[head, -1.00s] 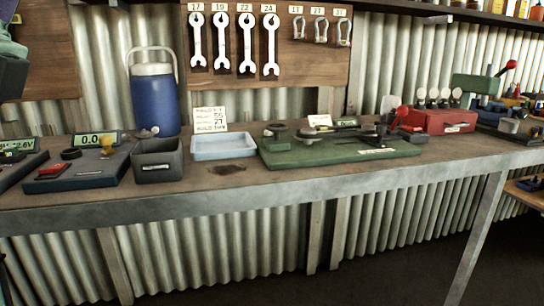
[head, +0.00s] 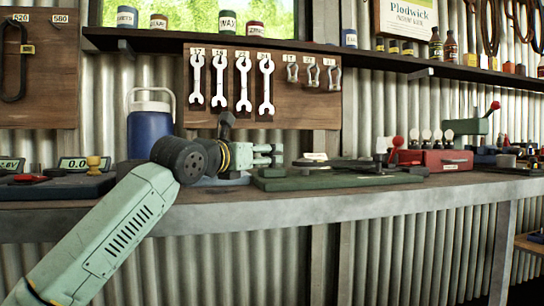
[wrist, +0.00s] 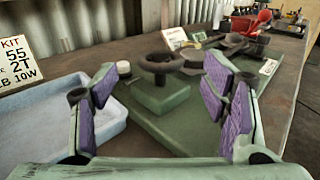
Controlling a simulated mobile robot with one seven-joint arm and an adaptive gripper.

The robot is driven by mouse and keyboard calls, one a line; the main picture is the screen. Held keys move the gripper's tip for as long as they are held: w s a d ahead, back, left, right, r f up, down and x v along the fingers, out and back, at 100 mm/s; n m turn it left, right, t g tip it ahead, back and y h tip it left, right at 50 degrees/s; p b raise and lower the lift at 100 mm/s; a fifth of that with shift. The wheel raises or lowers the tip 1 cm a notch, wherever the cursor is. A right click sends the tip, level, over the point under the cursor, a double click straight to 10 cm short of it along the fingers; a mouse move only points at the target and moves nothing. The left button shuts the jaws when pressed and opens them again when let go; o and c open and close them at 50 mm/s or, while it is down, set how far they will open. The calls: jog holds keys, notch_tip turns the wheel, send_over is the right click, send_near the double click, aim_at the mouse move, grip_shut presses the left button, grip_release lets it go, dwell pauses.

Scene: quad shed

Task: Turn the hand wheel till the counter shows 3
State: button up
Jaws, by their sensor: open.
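The dark hand wheel (wrist: 158,64) sits on a green block on the green board (wrist: 185,133) in the wrist view.
A pale blue tray (wrist: 65,112) lies left of the board. A blue jug (head: 149,129) stands behind my arm. A longer dark mechanism (head: 350,166) and a red box (head: 448,159) are farther right. Wrenches (head: 243,84) hang on the wall above.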

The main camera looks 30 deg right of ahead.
aim_at(267, 154)
jog(key=x, duration=0.6)
jog(key=shift+d, duration=0.15)
jog(key=shift+c, duration=0.2)
jog(key=c, duration=1.1)
jog(key=shift+c, duration=0.2)
jog(key=shift+f+b, duration=0.15)
jog(key=shift+b, duration=0.3)
